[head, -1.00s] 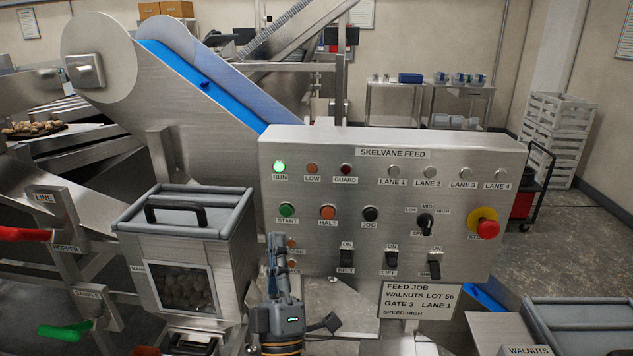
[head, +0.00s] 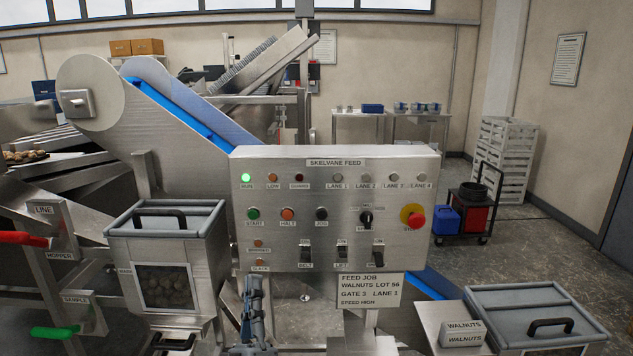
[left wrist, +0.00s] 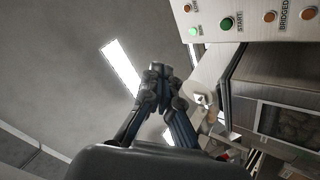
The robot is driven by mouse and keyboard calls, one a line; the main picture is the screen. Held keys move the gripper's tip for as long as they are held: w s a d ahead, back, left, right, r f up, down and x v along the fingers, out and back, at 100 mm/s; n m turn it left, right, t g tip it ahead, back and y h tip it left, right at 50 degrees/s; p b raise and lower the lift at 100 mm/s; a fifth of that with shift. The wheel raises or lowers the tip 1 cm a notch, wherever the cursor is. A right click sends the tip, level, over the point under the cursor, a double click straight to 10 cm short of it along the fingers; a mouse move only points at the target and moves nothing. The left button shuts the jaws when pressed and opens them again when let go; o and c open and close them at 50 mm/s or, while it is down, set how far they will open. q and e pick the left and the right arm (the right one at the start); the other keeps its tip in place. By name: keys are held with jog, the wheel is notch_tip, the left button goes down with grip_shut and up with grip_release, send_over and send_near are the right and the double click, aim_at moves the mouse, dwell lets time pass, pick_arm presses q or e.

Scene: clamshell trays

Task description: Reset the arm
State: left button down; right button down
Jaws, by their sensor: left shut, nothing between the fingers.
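My left gripper (head: 254,290) shows upright at the bottom of the head view, in front of the lower left part of the control panel (head: 222,215). In the left wrist view my left gripper (left wrist: 158,72) has its fingers together, with nothing between them. It is apart from the panel there. The green RUN lamp (head: 247,178) is lit on the panel. My right gripper is not in either view.
A lidded hopper (head: 118,245) with a window onto walnuts stands left of the gripper. Red (head: 22,238) and green (head: 55,333) handles are at far left. A lidded bin (head: 490,298) stands at lower right, by a WALNUTS block (head: 463,333). Open floor lies at right.

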pick_arm(q)
jog(key=s+f+m+g+h, duration=0.4)
jog(key=f+m+g, duration=0.2)
jog(key=f, duration=0.5)
jog(key=s+f+m+g+h, duration=0.3)
jog(key=f+m+g, duration=0.35)
jog(key=f, duration=0.45)
jog(key=s+a+f+g+y, duration=0.2)
jog(key=s+a+f+g, duration=0.15)
jog(key=s, duration=0.35)
jog(key=s+a+f+m+g+y, duration=0.1)
jog(key=s+a+f+g, duration=0.25)
jog(key=s, duration=0.35)
jog(key=s+a+f+g+y, duration=0.2)
jog(key=s+a+f+g, duration=0.15)
jog(key=s, duration=0.35)
notch_tip(320, 180, down, 27)
jog(key=s+g, duration=0.1)
jog(key=s, duration=0.1)
jog(key=s+a+f+g, duration=0.1)
jog(key=s+a+f, duration=0.1)
jog(key=s+f, duration=1.3)
jog(key=shift+s+a, duration=0.35)
jog(key=shift+s, duration=0.1)
